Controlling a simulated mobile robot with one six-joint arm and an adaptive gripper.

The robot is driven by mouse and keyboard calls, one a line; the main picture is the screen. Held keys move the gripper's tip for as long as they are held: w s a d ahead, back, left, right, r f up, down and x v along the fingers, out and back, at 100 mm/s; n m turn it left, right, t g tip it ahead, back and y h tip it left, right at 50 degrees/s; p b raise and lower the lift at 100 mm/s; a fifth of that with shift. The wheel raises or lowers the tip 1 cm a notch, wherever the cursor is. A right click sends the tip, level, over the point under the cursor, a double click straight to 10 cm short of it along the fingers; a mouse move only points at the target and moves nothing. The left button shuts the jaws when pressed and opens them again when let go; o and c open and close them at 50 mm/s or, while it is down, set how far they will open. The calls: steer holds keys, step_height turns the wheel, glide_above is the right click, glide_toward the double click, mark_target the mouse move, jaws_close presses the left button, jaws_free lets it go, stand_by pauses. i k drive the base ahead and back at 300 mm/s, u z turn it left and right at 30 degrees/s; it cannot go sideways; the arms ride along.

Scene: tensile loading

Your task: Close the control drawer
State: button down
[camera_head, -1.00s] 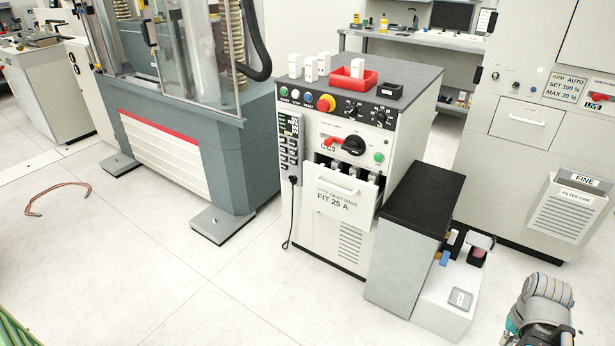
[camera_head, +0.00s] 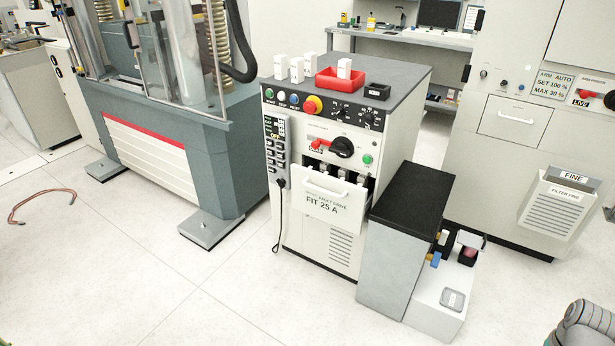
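The control cabinet (camera_head: 284,200) stands in the middle of the head view. Its drawer (camera_head: 328,205), labelled "FIT 25 A" with a white handle (camera_head: 326,185), stands out from the cabinet face. A dark gap with several white-topped parts (camera_head: 335,172) shows above the drawer front. How far it is out is hard to tell. Part of my arm shows at the bottom right corner, well to the right of the drawer. My gripper is not in view.
A dark-topped grey box (camera_head: 400,235) stands close at the drawer's right, beside a low white unit (camera_head: 440,300). The testing machine's foot (camera_head: 210,228) is at the left. A grey cabinet (camera_head: 500,185) stands at the right. The floor in front is clear.

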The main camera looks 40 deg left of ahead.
mark_target(343, 205)
steer(key=z, duration=0.75)
steer(key=k, duration=0.9)
steer(key=u, duration=1.25)
steer(key=i, duration=0.65)
steer(key=u, duration=0.05)
